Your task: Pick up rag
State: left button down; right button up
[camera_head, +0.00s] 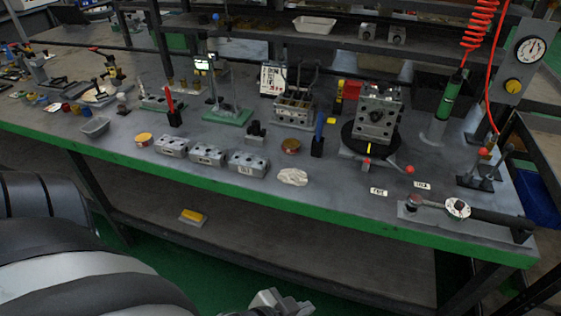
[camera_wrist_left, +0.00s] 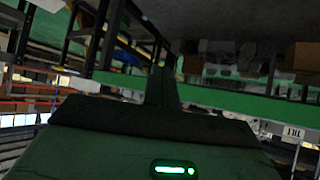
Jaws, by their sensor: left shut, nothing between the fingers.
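The rag (camera_head: 292,177) is a small, crumpled, off-white cloth. It lies flat on the workbench (camera_head: 330,200), near the front green edge, right of the metal valve blocks. My left gripper (camera_head: 277,302) shows at the bottom edge of the head view, in front of the bench and well below and apart from the rag. It is shut and empty, and only part of it shows. In the left wrist view I cannot make out the rag. My right gripper is in neither view.
Several valve blocks (camera_head: 207,154) stand left of the rag. A torque wrench (camera_head: 458,208) lies to the right. The bench's green front edge (camera_head: 240,193) lies between my gripper and the rag.

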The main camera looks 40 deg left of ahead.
aim_at(293, 176)
jog(key=u, duration=0.75)
jog(key=i, duration=0.2)
jog(key=u, duration=0.45)
